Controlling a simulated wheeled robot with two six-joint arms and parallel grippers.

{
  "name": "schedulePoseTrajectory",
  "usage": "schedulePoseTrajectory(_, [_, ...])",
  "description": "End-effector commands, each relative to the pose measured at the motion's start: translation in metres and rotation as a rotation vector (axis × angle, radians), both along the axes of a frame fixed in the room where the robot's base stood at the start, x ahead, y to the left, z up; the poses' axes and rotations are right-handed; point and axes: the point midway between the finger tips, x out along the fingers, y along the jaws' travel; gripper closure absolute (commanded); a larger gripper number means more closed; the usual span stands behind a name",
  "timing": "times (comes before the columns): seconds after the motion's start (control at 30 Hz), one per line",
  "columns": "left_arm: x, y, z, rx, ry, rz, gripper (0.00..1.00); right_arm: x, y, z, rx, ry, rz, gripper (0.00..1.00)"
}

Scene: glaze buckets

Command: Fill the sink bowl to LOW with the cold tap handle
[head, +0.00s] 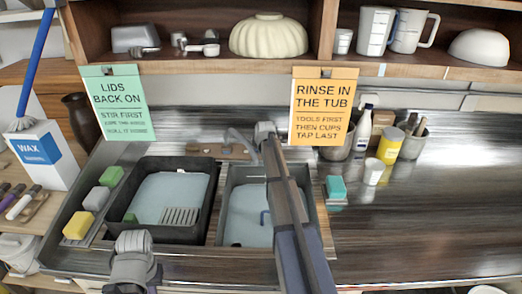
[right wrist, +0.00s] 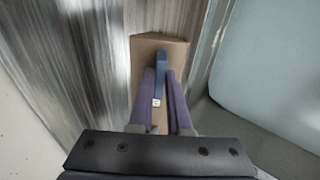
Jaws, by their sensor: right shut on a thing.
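The sink bowl (head: 223,203) is the right basin in the head view, with pale bluish water or bottom visible in it. My right arm crosses over it and hides much of it. A small blue hooked shape (head: 264,217) shows inside. The grey tap spout (head: 238,138) rises behind, beside a wooden block (head: 213,149). In the right wrist view my right gripper (right wrist: 161,98) is shut on the blue cold tap handle (right wrist: 162,65) above the wooden block.
A black tub (head: 128,203) with pale liquid and a grated piece stands left of the bowl. Sponges (head: 95,198) lie along its left side. Two hanging signs (head: 323,105), a shelf of dishes, bottles and a yellow can (head: 390,145) stand behind.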

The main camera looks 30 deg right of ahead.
Motion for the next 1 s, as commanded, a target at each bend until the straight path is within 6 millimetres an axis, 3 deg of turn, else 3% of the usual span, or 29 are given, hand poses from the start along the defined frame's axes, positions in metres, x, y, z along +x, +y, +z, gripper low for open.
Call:
schedulePoseTrajectory(0.53, [0.0, 0.0, -0.0004, 0.0, 0.0, 0.0, 1.0, -0.0005, 0.0004, -0.0003, 0.014, -0.007, -0.021, 1.0])
schedulePoseTrajectory(0.57, [0.0, 0.0, -0.0004, 0.0, 0.0, 0.0, 1.0, -0.0005, 0.0004, -0.0003, 0.014, -0.007, -0.021, 0.83])
schedulePoseTrajectory(0.8, [0.0, 0.0, -0.0003, 0.0, 0.0, 0.0, 1.0, -0.0004, 0.0003, -0.0002, 0.013, -0.007, -0.02, 0.56])
schedulePoseTrajectory(1.0, [0.0, 0.0, -0.0003, 0.0, 0.0, 0.0, 1.0, -0.0002, 0.0002, -0.0002, 0.013, -0.007, -0.019, 0.54])
